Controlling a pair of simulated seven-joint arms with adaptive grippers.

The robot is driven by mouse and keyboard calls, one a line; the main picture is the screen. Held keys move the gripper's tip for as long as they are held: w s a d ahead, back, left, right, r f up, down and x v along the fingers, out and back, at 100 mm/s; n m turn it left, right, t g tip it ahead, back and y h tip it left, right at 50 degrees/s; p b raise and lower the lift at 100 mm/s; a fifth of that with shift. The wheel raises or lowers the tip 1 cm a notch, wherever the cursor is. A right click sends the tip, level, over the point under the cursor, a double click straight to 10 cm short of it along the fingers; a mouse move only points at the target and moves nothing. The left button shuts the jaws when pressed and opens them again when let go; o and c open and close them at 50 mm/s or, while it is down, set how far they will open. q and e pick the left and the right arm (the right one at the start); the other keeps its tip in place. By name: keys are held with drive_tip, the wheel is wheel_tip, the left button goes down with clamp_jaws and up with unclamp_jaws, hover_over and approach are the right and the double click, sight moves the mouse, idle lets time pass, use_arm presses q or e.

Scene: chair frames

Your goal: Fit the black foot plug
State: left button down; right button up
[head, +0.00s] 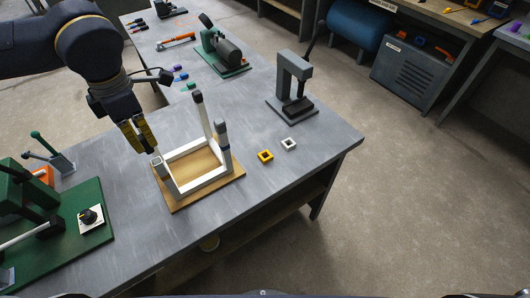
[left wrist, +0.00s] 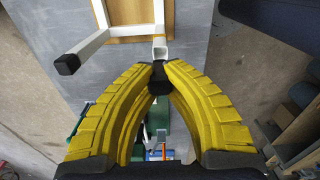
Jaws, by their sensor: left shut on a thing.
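The white chair frame (head: 205,178) lies with its legs upward on a wooden board (head: 212,200). Three legs end in dark feet; the near-left leg (head: 158,164) has a pale, square, open-looking end. My left gripper (head: 149,147) has yellow fingers and is just above and left of that leg. In the left wrist view its fingertips are shut on the black foot plug (left wrist: 158,76). The white tube end (left wrist: 160,50) shows just beyond the plug; I cannot tell whether they touch. Another leg with a black foot (left wrist: 68,64) shows at left. The right gripper is not in view.
A yellow square ring (head: 265,156) and a white one (head: 289,144) lie right of the board. A grey press (head: 291,95) stands behind them. A green machine (head: 45,225) is at the near left. The tabletop right of the board is mostly clear.

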sight(148, 148)
use_arm(q)
drive_tip(key=shift+f, duration=0.15)
drive_tip(key=shift+f, duration=1.4)
drive_tip(key=shift+f, duration=1.2)
idle(0.5)
drive_tip(key=c, duration=1.5)
unclamp_jaws()
drive_tip(key=shift+o, duration=0.2)
wheel_tip(148, 148, up, 12)
drive_tip(key=shift+r, duration=0.1)
